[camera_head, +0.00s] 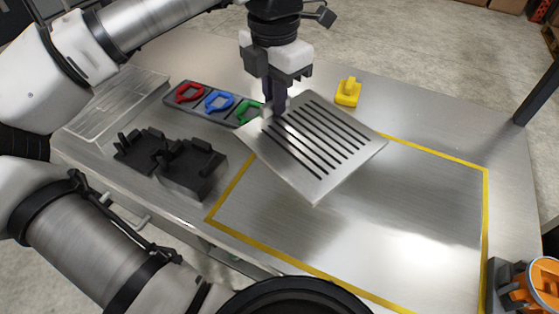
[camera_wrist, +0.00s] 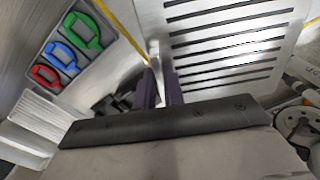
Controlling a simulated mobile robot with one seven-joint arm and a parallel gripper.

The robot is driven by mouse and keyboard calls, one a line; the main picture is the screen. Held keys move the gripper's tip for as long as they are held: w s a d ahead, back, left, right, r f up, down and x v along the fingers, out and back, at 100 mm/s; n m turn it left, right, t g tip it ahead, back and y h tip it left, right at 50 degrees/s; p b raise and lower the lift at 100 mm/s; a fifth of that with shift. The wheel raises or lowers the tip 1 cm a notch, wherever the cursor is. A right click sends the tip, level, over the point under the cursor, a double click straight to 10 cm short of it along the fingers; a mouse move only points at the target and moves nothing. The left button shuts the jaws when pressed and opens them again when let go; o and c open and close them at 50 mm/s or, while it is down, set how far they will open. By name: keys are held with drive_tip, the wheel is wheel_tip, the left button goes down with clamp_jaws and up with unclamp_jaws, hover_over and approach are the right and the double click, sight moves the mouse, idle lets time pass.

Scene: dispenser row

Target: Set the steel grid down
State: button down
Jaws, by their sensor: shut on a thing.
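The steel grid (camera_head: 315,140) is a flat, slotted metal plate held tilted above the metal table, over the back left part of the yellow-outlined area. My gripper (camera_head: 276,108) is shut on the grid at its left side. In the wrist view my two dark fingers (camera_wrist: 160,88) close on the grid's edge, and the slotted face of the grid (camera_wrist: 225,62) spreads to the upper right. The yellow outline (camera_head: 486,225) marks a bare rectangle on the table. The exact gap under the grid is hard to judge.
A dark tray with red (camera_head: 189,92), blue (camera_head: 219,101) and green (camera_head: 247,111) rings lies behind the grid to the left. Black holders (camera_head: 190,168) stand left of the outline. A yellow block (camera_head: 348,92) is behind. An orange device (camera_head: 541,284) is at the right front.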

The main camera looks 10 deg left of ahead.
wheel_tip(320, 180, down, 14)
drive_tip(key=b, duration=0.7)
drive_tip(key=shift+f+b, duration=0.1)
drive_tip(key=shift+b, duration=0.25)
drive_tip(key=shift+f, duration=0.2)
drive_tip(key=c, duration=1.5)
unclamp_jaws()
drive_tip(key=shift+r, duration=0.1)
wheel_tip(320, 180, up, 12)
drive_tip(key=shift+r, duration=0.1)
